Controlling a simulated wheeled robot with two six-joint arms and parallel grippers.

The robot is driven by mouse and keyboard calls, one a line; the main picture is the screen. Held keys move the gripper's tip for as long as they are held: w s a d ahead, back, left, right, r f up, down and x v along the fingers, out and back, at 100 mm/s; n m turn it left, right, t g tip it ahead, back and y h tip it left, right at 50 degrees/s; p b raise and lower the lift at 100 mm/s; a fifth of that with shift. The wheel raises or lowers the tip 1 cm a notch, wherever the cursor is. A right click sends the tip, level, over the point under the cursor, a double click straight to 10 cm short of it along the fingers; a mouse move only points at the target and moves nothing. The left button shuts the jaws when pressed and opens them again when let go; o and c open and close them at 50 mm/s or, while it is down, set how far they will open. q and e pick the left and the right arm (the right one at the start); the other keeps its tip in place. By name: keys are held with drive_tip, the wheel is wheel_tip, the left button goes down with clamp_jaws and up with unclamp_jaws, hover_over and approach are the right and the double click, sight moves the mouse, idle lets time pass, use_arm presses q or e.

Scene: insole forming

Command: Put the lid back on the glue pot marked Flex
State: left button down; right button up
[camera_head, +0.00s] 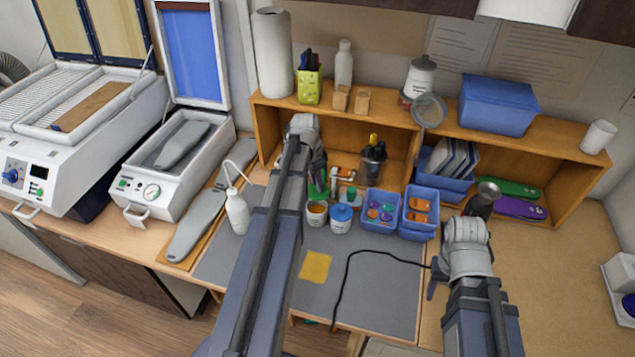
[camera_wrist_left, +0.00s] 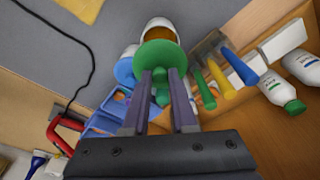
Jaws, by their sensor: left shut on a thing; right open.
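My left gripper (camera_wrist_left: 161,112) is shut on the knob of a green lid (camera_wrist_left: 158,57). The lid also shows in the head view (camera_head: 316,191), partly hidden by my left arm. An open pot (camera_head: 317,214) with amber contents stands on the grey mat. In the left wrist view the lid covers part of this pot (camera_wrist_left: 157,27); I cannot tell whether they touch. A second pot with a blue lid (camera_head: 341,213) stands just right of it. The pot labels are too small to read. My right gripper (camera_head: 434,284) is open, over the mat's right edge.
Blue bins (camera_head: 380,226) with small parts stand right of the pots. A tool holder (camera_head: 373,165) stands behind them. A white squeeze bottle (camera_head: 237,212) is to the left. A black cable (camera_head: 345,285) and a yellow cloth (camera_head: 315,267) lie on the front mat.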

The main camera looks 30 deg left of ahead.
sight(315, 191)
use_arm(q)
drive_tip(key=shift+a+f, duration=0.1)
drive_tip(key=shift+a, duration=0.05)
drive_tip(key=shift+f, duration=0.15)
drive_tip(key=shift+f+b, duration=0.45)
drive_tip(key=shift+b, duration=0.25)
wheel_tip(315, 191, down, 5)
drive_tip(key=b, duration=0.5)
drive_tip(key=shift+f, duration=0.15)
idle(1.2)
drive_tip(key=shift+c, duration=0.8)
unclamp_jaws()
